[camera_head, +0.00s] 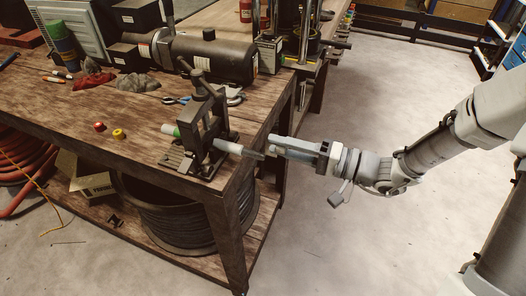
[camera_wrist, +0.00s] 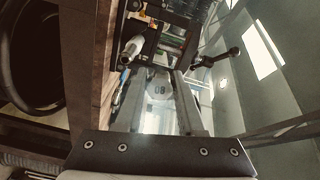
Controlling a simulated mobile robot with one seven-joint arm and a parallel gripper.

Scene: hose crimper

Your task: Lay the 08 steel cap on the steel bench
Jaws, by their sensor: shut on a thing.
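The 08 steel cap (camera_wrist: 158,88) is a pale metal piece marked "08". It sits between the two fingers of my gripper (camera_wrist: 161,78) in the wrist view. My gripper (camera_head: 258,153) also shows in the head view, off the right edge of a wood-topped bench and close to the pale end of a tube (camera_head: 228,146). The fingers are shut on the cap; in the head view I cannot make the cap out clearly. I cannot identify a steel bench in either view.
A dark clamp stand (camera_head: 203,128) on the wood-topped bench (camera_head: 135,155) holds the tube. Red and yellow caps (camera_head: 118,134), rags (camera_head: 138,83) and a dark cylindrical machine (camera_head: 212,57) are on the bench. A hose reel (camera_head: 172,218) stands below.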

